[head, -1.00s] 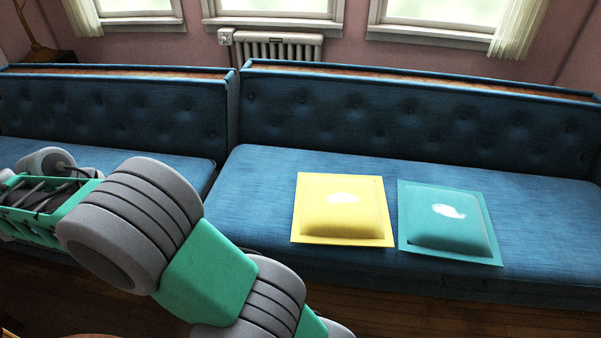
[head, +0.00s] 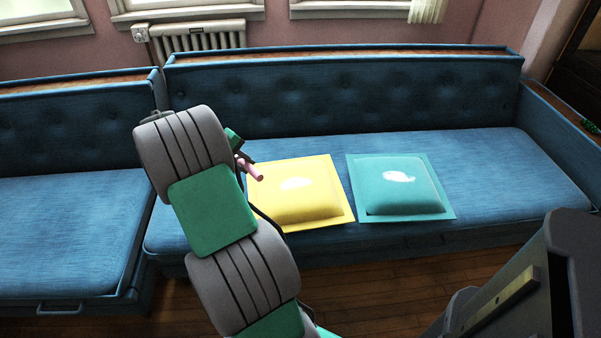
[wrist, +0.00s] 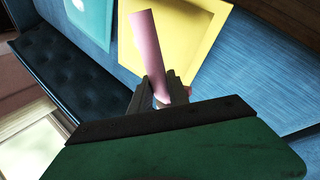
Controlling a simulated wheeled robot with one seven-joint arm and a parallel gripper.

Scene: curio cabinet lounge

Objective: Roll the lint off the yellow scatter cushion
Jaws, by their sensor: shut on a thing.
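The yellow cushion (head: 310,207) lies flat on the blue sofa seat, with a white patch of lint (head: 296,184) near its middle. My arm hides part of its left side. My gripper (wrist: 160,95) is shut on a pink lint roller (wrist: 149,45), whose pink end points out past the fingers. The roller (head: 252,170) also shows in the head view, by the cushion's upper left corner. In the wrist view the yellow cushion (wrist: 195,40) lies beyond the roller. I cannot tell whether they touch.
A teal cushion (head: 408,200) with a white patch lies just right of the yellow one. The blue sofa (head: 490,165) has a tufted back (head: 340,95) behind both cushions. Seat to the right is clear. A second sofa section (head: 70,210) stands at left.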

